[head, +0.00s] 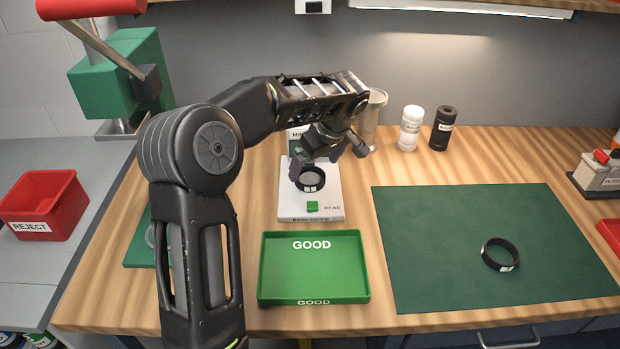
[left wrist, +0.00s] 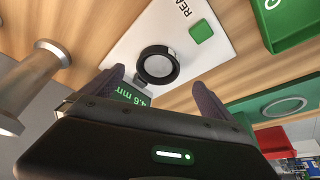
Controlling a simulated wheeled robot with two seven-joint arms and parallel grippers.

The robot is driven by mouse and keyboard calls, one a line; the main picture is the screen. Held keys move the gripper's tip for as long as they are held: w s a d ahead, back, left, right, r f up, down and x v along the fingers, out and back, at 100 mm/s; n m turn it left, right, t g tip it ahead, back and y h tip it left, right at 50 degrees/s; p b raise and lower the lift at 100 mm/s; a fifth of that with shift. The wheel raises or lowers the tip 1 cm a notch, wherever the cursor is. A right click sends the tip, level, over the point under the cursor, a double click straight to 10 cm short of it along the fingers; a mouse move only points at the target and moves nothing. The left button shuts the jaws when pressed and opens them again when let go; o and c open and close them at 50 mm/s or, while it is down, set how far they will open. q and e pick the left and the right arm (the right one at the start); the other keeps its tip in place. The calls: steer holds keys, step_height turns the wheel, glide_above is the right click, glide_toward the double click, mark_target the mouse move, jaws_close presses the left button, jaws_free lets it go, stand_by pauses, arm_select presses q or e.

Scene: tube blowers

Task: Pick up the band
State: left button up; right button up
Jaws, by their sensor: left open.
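A black band with a small white label (head: 311,188) sits on the white gauge (head: 327,212). It also shows in the left wrist view as a black ring (left wrist: 142,67) on the gauge's white top. My left gripper (head: 327,160) is open over the gauge, its fingers spread. In the left wrist view the two fingers (left wrist: 158,90) point toward the band, with nothing held between them. A second black band (head: 486,254) with a white label lies on the green mat (head: 430,225) at the right. My right gripper is not in view.
A green GOOD tray (head: 314,270) stands empty in front of the gauge. A red REJECT bin (head: 45,200) is at the far left. White (head: 410,130) and black (head: 442,130) bottles and a metal cylinder (head: 374,110) stand behind. Most of the mat is clear.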

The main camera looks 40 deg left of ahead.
mark_target(310, 178)
arm_select(q)
steer(key=shift+a+f, duration=0.1)
steer(key=shift+f, duration=0.1)
steer(key=p+x, duration=0.1)
steer(key=x, duration=0.1)
steer(key=p+x, duration=0.1)
steer(key=x, duration=0.1)
steer(key=shift+w+f, duration=0.25)
steer(key=shift+f, duration=0.15)
steer(key=c, duration=1.6)
steer(key=shift+o, duration=0.2)
steer(key=shift+r, duration=0.6)
step_height(310, 178, up, 9)
steer(key=b, duration=0.1)
steer(key=shift+b, duration=0.35)
